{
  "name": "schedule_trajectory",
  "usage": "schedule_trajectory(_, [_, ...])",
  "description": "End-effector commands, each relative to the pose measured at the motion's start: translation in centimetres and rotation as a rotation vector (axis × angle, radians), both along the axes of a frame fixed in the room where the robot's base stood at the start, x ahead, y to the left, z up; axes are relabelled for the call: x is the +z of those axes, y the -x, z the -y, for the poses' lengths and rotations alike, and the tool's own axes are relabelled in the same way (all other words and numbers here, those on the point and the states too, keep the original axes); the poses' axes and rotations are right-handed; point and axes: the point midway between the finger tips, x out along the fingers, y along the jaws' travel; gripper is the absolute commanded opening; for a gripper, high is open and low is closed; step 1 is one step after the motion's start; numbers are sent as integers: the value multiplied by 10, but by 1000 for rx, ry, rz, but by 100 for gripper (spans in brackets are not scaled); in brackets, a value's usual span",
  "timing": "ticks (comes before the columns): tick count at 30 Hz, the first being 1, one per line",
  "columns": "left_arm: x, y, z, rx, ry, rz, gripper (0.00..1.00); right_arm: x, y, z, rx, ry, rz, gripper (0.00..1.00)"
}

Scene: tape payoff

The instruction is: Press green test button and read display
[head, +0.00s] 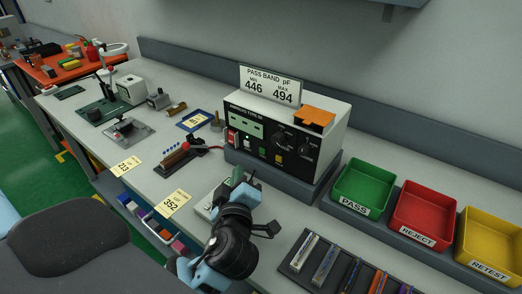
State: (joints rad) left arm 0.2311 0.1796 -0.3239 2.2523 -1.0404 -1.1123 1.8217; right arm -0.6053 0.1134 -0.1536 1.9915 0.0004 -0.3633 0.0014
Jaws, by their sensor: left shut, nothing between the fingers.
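The tester (285,137) is a white box with a black front panel on a grey base. Its pale green display (245,127) is at the upper left of the panel; no reading is legible. A small green button (262,151) sits low on the panel, with a yellow one (278,158) to its right. My left gripper (243,190) is shut and empty, in front of and below the panel, apart from the buttons. It partly hides a grey-green fixture (212,203) on the bench. My right gripper is out of view.
A sign (270,84) on the tester reads PASS BAND pF, MIN 446, MAX 494. An orange block (314,117) lies on top. PASS (363,185), REJECT (422,215) and RETEST (490,240) bins stand right. A rack of parts (322,262) lies in front. Cards 213 and 352 (173,203) lie left.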

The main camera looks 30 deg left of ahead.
Motion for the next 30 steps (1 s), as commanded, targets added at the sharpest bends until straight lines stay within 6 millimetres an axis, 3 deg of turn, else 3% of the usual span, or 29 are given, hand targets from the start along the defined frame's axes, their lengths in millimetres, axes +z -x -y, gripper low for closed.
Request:
schedule_trajectory(7, [2, -32, 2, 1, -2, 3, 0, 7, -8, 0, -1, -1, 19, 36])
schedule_trajectory(13, [-2, -50, 4, 1, 1, -1, 0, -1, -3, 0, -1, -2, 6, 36])
schedule_trajectory(30, [0, -57, 5, 0, 1, 1, 0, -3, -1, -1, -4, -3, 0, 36])
